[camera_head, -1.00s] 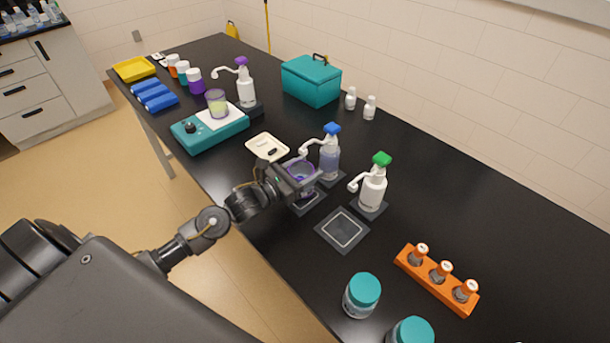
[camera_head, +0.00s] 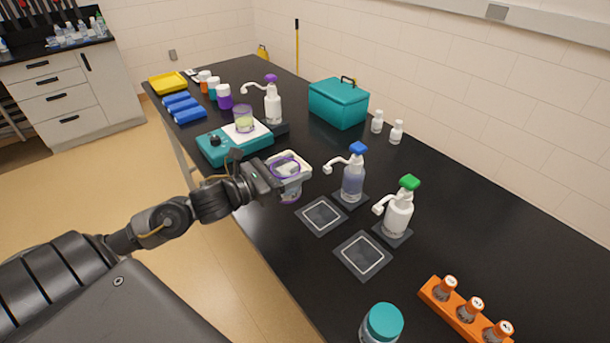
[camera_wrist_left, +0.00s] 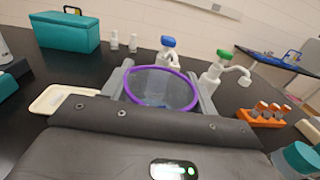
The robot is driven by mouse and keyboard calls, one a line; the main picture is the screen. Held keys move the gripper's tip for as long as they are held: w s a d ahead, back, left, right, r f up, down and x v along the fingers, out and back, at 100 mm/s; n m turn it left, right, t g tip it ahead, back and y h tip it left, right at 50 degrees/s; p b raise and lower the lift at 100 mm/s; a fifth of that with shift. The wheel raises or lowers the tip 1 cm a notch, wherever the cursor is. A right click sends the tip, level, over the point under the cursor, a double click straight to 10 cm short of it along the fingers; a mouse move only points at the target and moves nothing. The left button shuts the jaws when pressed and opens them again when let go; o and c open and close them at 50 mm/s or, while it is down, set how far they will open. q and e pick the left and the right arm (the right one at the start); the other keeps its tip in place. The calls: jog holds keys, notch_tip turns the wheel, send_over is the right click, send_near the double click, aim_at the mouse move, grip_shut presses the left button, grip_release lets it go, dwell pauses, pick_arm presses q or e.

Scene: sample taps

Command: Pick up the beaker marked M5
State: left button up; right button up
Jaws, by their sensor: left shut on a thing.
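A clear beaker with a purple rim (camera_head: 289,190) is held in my left gripper (camera_head: 286,172), whose fingers are shut on either side of it. No mark on it is readable. In the left wrist view the beaker's purple rim (camera_wrist_left: 162,88) shows between the two grey fingers; the beaker looks upright. In the head view it overlaps a cream tray (camera_head: 300,157); its height above the bench is hard to tell. My right gripper is not in view.
Pump bottles with blue (camera_head: 353,180), green (camera_head: 398,212) and purple (camera_head: 272,105) tops stand on the black bench. Two dark square pads (camera_head: 321,216) (camera_head: 363,256) are bare. An orange rack (camera_head: 460,316), a teal-lidded jar (camera_head: 382,322) and a teal box (camera_head: 338,103) stand around.

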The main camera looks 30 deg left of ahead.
aim_at(272, 169)
pick_arm(q)
jog(key=shift+s+a+r+b, duration=0.25)
jog(key=shift+s+a+r, duration=0.25)
jog(key=shift+s+a, duration=0.3)
jog(key=shift+s+a+r+b, duration=0.25)
jog(key=shift+s+a+r, duration=0.2)
jog(key=shift+s+a, duration=0.3)
jog(key=shift+s+r, duration=0.1)
